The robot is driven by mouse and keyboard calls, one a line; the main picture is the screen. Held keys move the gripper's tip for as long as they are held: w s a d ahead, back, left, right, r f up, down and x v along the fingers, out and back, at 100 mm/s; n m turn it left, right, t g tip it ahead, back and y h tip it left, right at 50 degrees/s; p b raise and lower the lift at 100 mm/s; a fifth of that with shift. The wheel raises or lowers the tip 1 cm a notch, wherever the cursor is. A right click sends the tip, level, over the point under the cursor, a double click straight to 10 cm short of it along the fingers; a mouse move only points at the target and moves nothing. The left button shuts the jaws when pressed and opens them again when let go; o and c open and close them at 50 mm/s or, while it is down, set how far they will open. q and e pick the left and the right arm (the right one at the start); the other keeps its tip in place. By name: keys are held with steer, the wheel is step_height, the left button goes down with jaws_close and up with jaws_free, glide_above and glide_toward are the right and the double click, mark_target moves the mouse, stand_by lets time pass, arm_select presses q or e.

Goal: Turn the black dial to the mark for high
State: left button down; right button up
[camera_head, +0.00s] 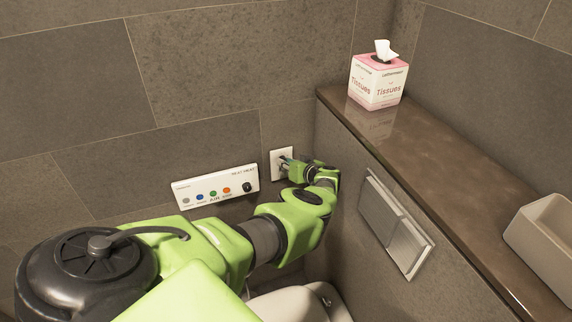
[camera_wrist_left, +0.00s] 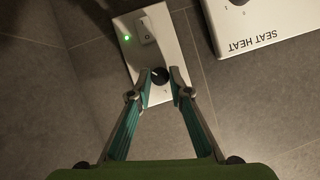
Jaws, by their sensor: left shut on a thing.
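A small white wall plate (camera_head: 276,157) is on the back wall near the corner. In the left wrist view the plate (camera_wrist_left: 131,62) bears a black dial (camera_wrist_left: 160,76), a white rocker switch (camera_wrist_left: 146,29) and a lit green light (camera_wrist_left: 127,38). My left gripper (camera_head: 285,162) reaches this plate, and its arm hides part of it. In the left wrist view the two fingertips of my left gripper (camera_wrist_left: 160,79) are on either side of the black dial and shut on it. The marks around the dial are too small to read. My right gripper is out of view.
A white seat heat panel (camera_head: 213,186) with coloured buttons and its own black knob (camera_head: 247,187) is left of the plate. A flush plate (camera_head: 396,222) is on the right wall. A ledge (camera_head: 440,160) above holds a tissue box (camera_head: 378,82) and a beige bin (camera_head: 545,235).

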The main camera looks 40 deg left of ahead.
arm_select(q)
steer(key=shift+w+a+r, duration=0.1)
steer(key=shift+w+r, duration=0.05)
steer(key=shift+r, duration=0.05)
stand_by(0.4)
steer(key=c, duration=1.9)
jaws_free()
steer(key=shift+f, duration=0.15)
steer(key=shift+d, duration=0.2)
steer(key=shift+v, duration=3.65)
